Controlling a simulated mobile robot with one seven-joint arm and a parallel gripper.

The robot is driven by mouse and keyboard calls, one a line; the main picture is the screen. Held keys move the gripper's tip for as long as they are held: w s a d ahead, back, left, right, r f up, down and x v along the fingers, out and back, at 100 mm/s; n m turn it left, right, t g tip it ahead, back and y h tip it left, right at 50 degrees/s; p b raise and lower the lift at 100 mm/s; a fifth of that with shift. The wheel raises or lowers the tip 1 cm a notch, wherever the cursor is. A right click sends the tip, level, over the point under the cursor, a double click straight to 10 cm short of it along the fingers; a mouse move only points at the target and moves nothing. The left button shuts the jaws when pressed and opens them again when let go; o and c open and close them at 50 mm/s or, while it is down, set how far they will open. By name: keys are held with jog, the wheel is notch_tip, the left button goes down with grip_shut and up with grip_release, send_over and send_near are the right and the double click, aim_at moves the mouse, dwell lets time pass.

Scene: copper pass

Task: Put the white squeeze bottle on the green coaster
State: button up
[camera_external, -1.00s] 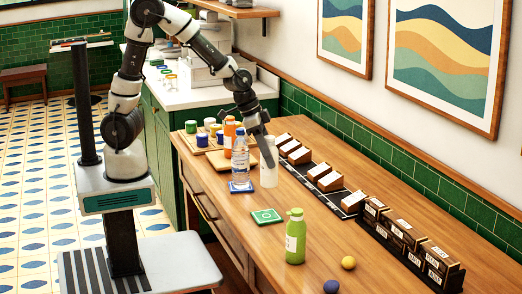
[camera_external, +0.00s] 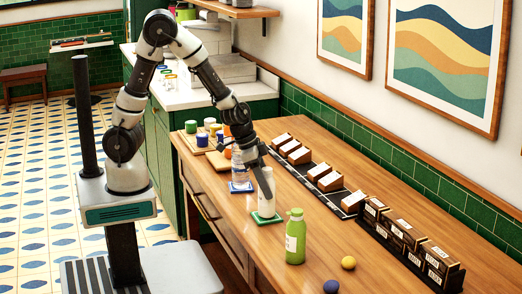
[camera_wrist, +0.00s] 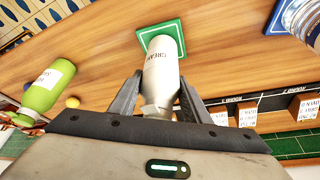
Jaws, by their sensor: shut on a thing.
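The white squeeze bottle (camera_external: 266,200) is upright at the green coaster (camera_external: 258,220). It also shows in the wrist view (camera_wrist: 160,75), with part of a label visible and its base over the green coaster (camera_wrist: 143,38). I cannot tell whether the base touches the coaster or is slightly above it. My gripper (camera_external: 264,176) is shut on the bottle's upper part; in the wrist view, my gripper (camera_wrist: 157,90) has one finger on each side of it.
A green bottle (camera_external: 295,238) stands close by at the front right, with a yellow ball (camera_external: 348,263) and a dark blue ball (camera_external: 331,286). A clear bottle (camera_external: 238,168) stands on a blue coaster (camera_external: 241,187) behind. Boxes in a rack (camera_external: 408,240) line the wall side.

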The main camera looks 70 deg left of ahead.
jog(key=shift+f, duration=0.2)
jog(key=o, duration=1.2)
jog(key=shift+o, duration=0.2)
jog(key=shift+r, duration=0.1)
jog(key=p+v, duration=0.6)
jog(key=v, duration=0.6)
jog(key=shift+r, duration=0.1)
